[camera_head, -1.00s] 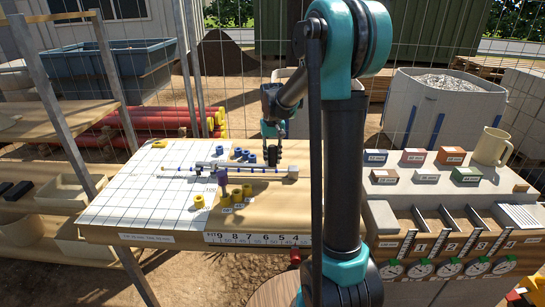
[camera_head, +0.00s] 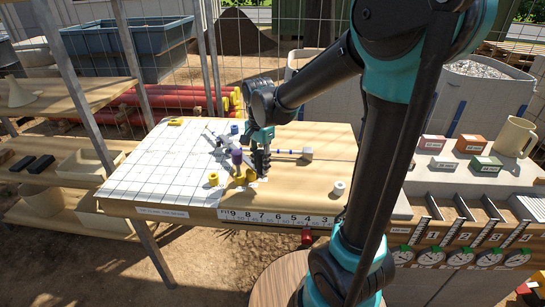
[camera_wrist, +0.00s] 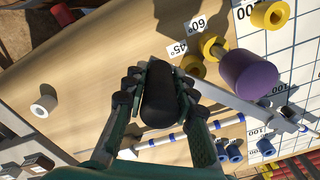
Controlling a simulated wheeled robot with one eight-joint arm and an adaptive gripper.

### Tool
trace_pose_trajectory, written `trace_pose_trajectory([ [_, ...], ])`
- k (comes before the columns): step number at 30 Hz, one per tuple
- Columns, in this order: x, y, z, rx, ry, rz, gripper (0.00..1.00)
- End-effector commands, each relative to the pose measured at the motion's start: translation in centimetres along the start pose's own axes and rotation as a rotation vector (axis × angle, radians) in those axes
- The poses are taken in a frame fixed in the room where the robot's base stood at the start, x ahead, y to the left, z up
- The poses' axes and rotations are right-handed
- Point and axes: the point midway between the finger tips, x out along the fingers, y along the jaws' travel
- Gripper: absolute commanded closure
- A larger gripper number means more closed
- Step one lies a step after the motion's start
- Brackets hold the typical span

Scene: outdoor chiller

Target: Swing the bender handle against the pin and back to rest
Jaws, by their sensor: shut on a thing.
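In the wrist view, my gripper (camera_wrist: 158,92) is shut around the black grip of the bender handle (camera_wrist: 160,85). Its grey lever (camera_wrist: 225,98) runs right beneath the purple cylinder (camera_wrist: 248,75). A yellow pin (camera_wrist: 191,66) beside the 45° label stands close to the lever; I cannot tell whether they touch. Another yellow pin (camera_wrist: 213,47) stands by the 60° label. A pale rod with blue bands (camera_wrist: 190,131) lies beyond the lever. In the head view, my gripper (camera_head: 261,150) is right of the purple cylinder (camera_head: 237,157), and its fingers partly hide the handle and the rod.
A loose white ring (camera_head: 339,187) sits near the table's front right. A yellow ring (camera_head: 213,179) stands on the white grid (camera_head: 150,180). Small blue pegs (camera_wrist: 235,150) stand beyond the rod. Coloured boxes (camera_head: 473,144) and a mug (camera_head: 514,137) are at right.

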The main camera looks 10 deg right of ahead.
Motion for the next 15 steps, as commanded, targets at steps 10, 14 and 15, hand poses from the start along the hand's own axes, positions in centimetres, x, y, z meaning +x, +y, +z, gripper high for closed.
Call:
trace_pose_trajectory([
  [10,0.0,-1.2,3.8,0.072,-0.001,0.001,1.0],
  [14,0.0,-1.4,4.3,0.073,-0.002,0.001,1.0],
  [15,0.0,-1.4,4.4,0.073,-0.002,0.001,1.0],
])
